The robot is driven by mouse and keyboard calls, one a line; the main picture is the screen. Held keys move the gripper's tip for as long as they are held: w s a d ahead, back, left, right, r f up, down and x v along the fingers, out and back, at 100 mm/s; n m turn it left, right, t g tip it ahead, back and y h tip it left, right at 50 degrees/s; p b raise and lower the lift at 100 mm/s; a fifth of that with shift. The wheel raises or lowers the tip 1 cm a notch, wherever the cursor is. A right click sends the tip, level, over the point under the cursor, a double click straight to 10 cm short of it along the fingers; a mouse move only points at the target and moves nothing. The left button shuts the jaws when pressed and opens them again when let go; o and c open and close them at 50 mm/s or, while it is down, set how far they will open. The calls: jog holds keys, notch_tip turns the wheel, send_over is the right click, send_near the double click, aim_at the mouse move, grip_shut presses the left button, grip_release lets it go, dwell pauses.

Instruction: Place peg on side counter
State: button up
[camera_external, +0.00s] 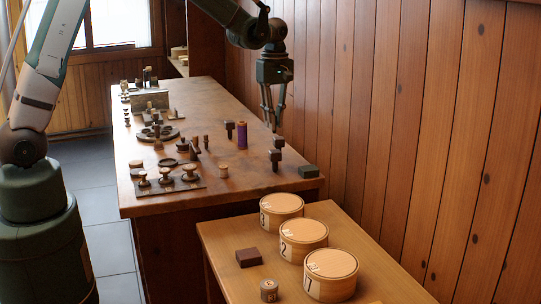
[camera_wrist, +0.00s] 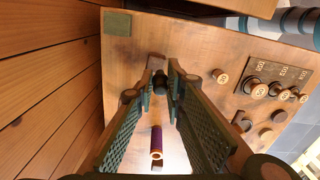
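My gripper (camera_external: 272,122) hangs over the right side of the long wooden counter, fingers pointing down. It also shows in the wrist view (camera_wrist: 162,82), its two fingers apart with nothing held. Dark square-headed pegs stand below and beside it: one nearer the front (camera_external: 275,160), one just behind it (camera_external: 277,142) and one farther left (camera_external: 229,130). In the wrist view a dark peg (camera_wrist: 160,84) shows between the fingertips, beneath them. I cannot tell which peg the task means. The side counter (camera_external: 220,244), likely the lower wooden table in front, is apart from my gripper.
A green block (camera_external: 309,171) lies at the counter's near right corner. The front table holds round numbered boxes (camera_external: 303,240), a brown block (camera_external: 249,257) and a small cylinder (camera_external: 269,290). A wood-panelled wall (camera_external: 400,120) borders the right.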

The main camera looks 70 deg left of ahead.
jog(key=w+d+b, duration=0.3)
jog(key=d, duration=1.5)
jog(key=w+d+b, duration=0.2)
jog(key=w+d, duration=0.1)
jog(key=d, duration=1.6)
notch_tip(320, 180, down, 11)
jog(key=shift+r, duration=0.15)
jog(key=shift+w, duration=0.15)
jog(key=shift+f+b, duration=0.35)
jog(key=shift+f, duration=2.75)
jog(key=shift+f, duration=0.1)
jog(key=shift+f, duration=1.8)
jog(key=shift+f+b, duration=0.15)
jog(key=shift+b, duration=0.2)
